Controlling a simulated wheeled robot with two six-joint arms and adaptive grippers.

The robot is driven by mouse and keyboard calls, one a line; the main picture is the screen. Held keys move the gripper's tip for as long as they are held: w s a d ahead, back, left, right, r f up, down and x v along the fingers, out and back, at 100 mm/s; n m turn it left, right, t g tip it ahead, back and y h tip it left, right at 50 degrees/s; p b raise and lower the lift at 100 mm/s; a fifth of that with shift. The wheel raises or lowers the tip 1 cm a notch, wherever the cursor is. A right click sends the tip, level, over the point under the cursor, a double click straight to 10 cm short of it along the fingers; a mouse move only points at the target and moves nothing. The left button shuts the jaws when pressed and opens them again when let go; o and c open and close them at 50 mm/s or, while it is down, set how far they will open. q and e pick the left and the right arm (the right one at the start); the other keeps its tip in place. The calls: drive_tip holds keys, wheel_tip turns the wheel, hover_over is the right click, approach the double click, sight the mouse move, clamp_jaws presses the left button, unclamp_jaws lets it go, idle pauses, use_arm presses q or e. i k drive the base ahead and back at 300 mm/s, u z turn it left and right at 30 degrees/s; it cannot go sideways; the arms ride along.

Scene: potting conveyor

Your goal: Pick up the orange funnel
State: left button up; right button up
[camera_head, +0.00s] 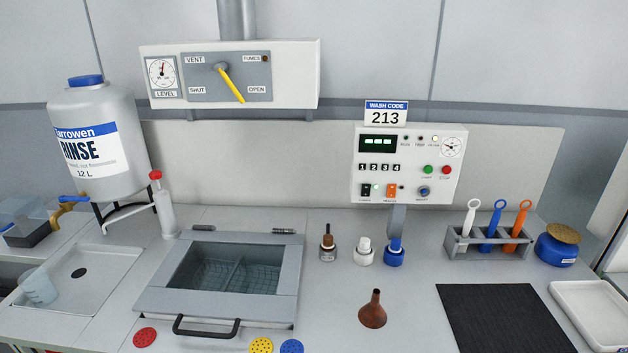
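A funnel (373,312) stands on the grey worktop in the lower middle of the head view. It looks rust-brown to dark orange, with its wide mouth down and its narrow spout pointing up. It is the only funnel I see. Nothing touches it. Neither of my grippers is in view.
Left of the funnel is a lidded basin (290,307) with a dark handle. Behind the funnel stand small bottles, including a white one (364,254). A black mat (505,318) and a white tray (596,312) lie right. Coloured discs (261,345) lie in front. Worktop around the funnel is clear.

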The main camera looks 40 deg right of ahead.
sight(372, 315)
drive_tip(key=z, duration=3.1)
drive_tip(key=k, duration=0.55)
drive_tip(key=z, duration=0.25)
